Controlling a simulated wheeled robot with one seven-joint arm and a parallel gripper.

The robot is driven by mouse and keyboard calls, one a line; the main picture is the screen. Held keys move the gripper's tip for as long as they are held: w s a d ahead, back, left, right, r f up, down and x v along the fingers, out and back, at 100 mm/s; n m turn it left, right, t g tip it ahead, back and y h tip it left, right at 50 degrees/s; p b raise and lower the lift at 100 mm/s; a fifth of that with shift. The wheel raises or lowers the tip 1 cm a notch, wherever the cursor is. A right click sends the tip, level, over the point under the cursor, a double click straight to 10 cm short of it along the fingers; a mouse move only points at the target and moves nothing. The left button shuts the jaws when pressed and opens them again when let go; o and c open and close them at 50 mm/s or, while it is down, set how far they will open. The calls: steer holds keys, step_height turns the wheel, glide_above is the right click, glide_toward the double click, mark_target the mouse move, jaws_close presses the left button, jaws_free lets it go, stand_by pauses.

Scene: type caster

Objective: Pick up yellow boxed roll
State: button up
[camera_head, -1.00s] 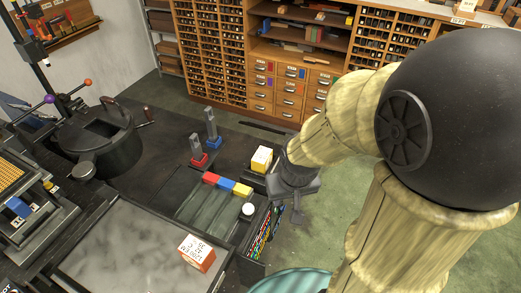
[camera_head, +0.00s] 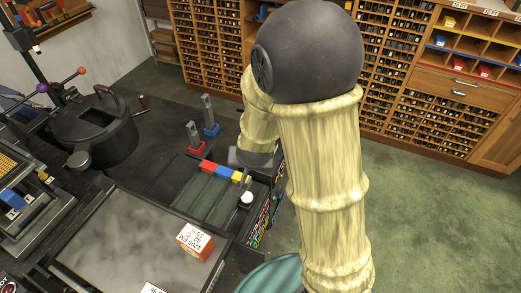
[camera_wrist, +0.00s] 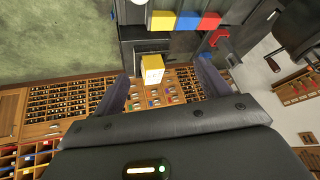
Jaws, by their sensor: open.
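The yellow boxed roll (camera_wrist: 152,69) is a small box, yellow on one side with a white label. In the wrist view it shows beyond and between my two fingertips, with a visible gap on each side. My gripper (camera_wrist: 164,82) is open, and nothing is held in it. In the head view my gripper (camera_head: 250,159) is at the far right corner of the bench, by the coloured blocks. My arm and gripper hide the boxed roll there. How far the fingertips are from the box is hard to tell.
Red, blue and yellow blocks (camera_head: 224,173) line the back of a grey tray (camera_head: 190,206). A white ball (camera_head: 246,197) and a bin of coloured pencils (camera_head: 262,222) are near. Red-based (camera_head: 194,138) and blue-based (camera_head: 209,116) upright tools stand behind. Wooden cabinets (camera_head: 410,110) fill the back.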

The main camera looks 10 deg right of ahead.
steer(key=w+a+f+m+t+h+b, duration=0.1)
steer(key=w+a+f+m+t+h, duration=0.1)
steer(key=w+f+m+t+h, duration=0.1)
step_height(320, 180, down, 4)
steer(key=w+t+h, duration=0.1)
steer(key=w+h, duration=0.1)
steer(key=h, duration=0.2)
steer(key=shift+r+m+t+h, duration=0.2)
steer(key=shift+m+t+h, duration=0.2)
steer(key=shift+d, duration=0.1)
steer(key=p+x, duration=0.2)
steer(key=x, duration=1)
steer(key=shift+f, duration=0.1)
steer(key=shift+w, duration=0.1)
